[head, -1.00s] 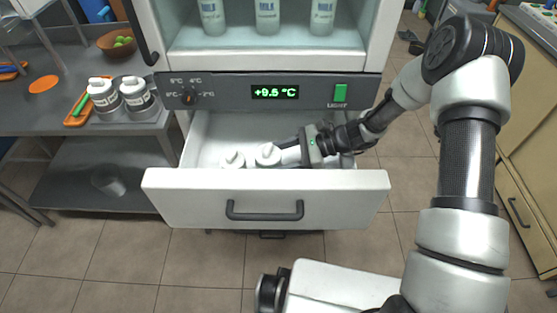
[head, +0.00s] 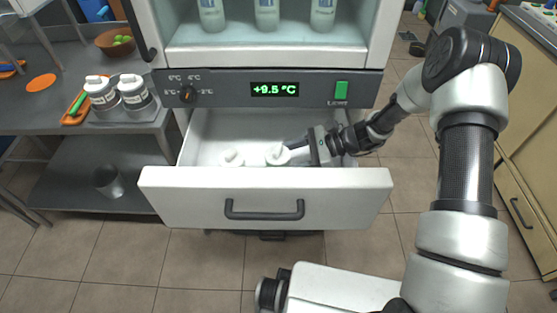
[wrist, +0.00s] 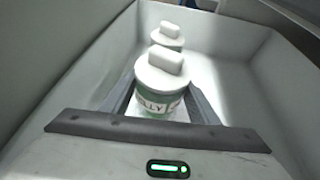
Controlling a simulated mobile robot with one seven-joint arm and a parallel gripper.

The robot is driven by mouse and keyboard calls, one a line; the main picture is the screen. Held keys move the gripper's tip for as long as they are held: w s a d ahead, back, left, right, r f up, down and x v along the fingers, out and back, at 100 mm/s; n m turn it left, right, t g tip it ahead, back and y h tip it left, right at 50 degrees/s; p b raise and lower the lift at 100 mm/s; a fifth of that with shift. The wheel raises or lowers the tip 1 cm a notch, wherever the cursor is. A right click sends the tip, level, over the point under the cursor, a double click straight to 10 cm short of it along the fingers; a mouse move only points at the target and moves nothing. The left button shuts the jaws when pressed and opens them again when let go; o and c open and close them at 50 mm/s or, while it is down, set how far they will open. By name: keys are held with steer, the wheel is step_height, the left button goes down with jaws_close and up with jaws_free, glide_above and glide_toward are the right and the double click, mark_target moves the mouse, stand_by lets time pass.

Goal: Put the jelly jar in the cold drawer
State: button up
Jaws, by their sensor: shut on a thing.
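The cold drawer (head: 180,195) is pulled open below the glass-fronted cabinet. The jelly jar (wrist: 160,76), white-lidded with a green label reading "…ELLY", is between my gripper's fingers (wrist: 158,95) inside the drawer. In the head view the jar (head: 277,156) shows mostly as a white lid behind the drawer front, with my gripper (head: 287,149) reaching in from the right, shut on it. A second white-lidded jar (head: 232,158) stands to its left; it also shows beyond the held jar in the wrist view (wrist: 167,38). The jar bottoms are hidden, so contact with the floor is unclear.
Milk bottles (head: 266,14) stand on the shelf above. The control panel (head: 222,90) reads +9.5 °C. The drawer's right part has free room.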

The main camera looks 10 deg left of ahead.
steer(key=o, duration=1.3)
steer(key=shift+o, duration=0.2)
steer(key=shift+r, duration=0.1)
steer(key=shift+r, duration=0.25)
steer(key=shift+r+p, duration=0.6)
steer(key=shift+p, duration=0.05)
steer(key=p+v, duration=0.1)
steer(key=v, duration=1.1)
steer(key=shift+f, duration=0.25)
